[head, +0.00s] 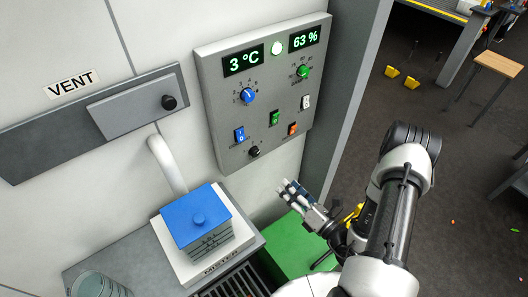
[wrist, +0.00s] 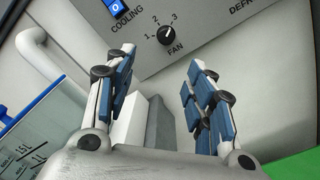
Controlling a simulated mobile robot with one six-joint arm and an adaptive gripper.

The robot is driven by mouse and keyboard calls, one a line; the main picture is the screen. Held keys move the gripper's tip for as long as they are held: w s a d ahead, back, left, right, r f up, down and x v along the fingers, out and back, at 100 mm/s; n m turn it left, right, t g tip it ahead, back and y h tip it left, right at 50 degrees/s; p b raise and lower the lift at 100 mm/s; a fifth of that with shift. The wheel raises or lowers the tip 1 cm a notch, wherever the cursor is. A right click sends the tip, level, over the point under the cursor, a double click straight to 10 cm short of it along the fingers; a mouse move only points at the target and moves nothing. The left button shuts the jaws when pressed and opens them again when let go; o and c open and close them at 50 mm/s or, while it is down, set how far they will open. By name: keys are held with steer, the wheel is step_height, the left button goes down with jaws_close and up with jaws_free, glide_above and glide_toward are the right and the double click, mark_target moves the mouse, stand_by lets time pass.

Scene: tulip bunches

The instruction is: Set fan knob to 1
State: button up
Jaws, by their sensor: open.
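The fan knob is a small black dial (head: 254,151) at the bottom of the grey control panel (head: 219,73). In the wrist view the fan knob (wrist: 166,34) sits above the word FAN, with 1, 2 and 3 around it. My gripper (head: 289,187) is below and to the right of the knob, apart from the panel. In the wrist view my gripper (wrist: 161,60) has its two blue-padded fingers spread apart, with nothing held between them and the knob beyond their tips.
Near the knob on the panel are a blue switch (head: 239,135), an orange switch (head: 293,129) and a green switch (head: 274,118). A green surface (head: 298,250) lies below.

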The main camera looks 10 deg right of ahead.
steer(key=b, duration=0.2)
glide_toward(257, 154)
steer(key=shift+h, duration=0.3)
steer(key=x, duration=0.8)
steer(key=shift+a+r, duration=0.15)
steer(key=shift+a, duration=0.05)
steer(key=shift+c, duration=0.4)
steer(key=c, duration=1)
